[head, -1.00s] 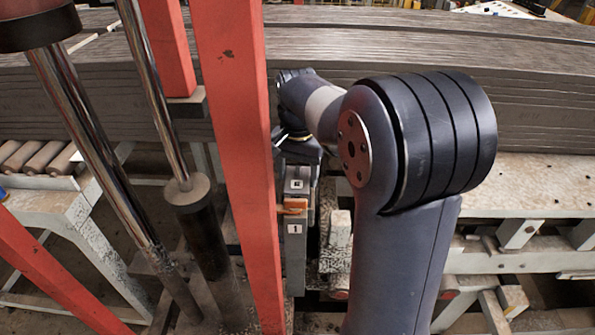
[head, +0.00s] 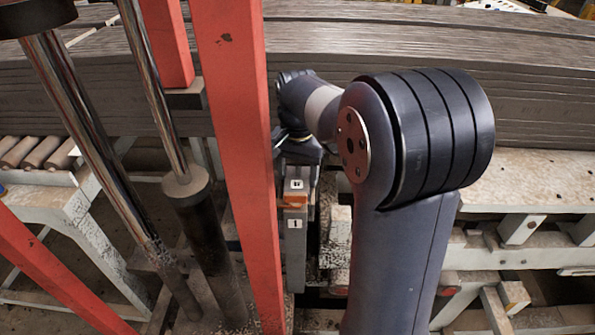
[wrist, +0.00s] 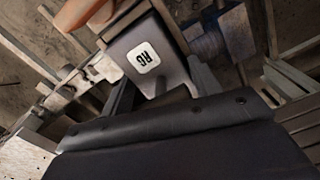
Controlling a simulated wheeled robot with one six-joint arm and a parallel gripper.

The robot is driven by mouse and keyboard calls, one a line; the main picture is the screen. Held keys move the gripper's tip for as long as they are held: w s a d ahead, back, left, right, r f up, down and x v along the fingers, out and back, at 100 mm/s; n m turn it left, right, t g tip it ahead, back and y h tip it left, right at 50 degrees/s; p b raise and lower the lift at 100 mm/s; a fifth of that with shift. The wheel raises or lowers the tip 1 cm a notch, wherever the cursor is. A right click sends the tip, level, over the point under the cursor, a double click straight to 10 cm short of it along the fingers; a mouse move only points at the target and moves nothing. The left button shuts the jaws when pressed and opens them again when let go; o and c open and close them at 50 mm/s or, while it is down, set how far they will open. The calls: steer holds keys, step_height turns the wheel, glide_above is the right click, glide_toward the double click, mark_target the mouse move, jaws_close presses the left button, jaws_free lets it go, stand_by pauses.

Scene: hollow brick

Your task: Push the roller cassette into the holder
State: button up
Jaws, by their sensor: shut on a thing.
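The roller cassette is a grey box with a white label, marked R6 in the wrist view (wrist: 157,79); in the head view its labelled face (head: 296,175) shows just below my wrist. My gripper (wrist: 162,88) is shut on it, one dark finger on each side. The holder (head: 294,252), a grey upright piece with a label marked 1, is directly below the cassette in the head view. An orange part (head: 295,201) crosses at the border between them. It also shows in the wrist view (wrist: 88,12). The cassette's far end and the holder's inside are hidden.
A red post (head: 240,150) stands close left of the cassette and holder. Black and chrome cylinders (head: 187,190) are farther left. A stack of grey boards (head: 420,115) fills the back. A pale worn frame (head: 510,185) lies to the right.

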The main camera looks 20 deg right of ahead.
steer(key=shift+f, duration=0.1)
steer(key=o, duration=1.4)
steer(key=shift+f, duration=0.1)
step_height(320, 180, up, 11)
steer(key=shift+a+r, duration=0.1)
step_height(320, 180, down, 11)
steer(key=shift+r, duration=0.3)
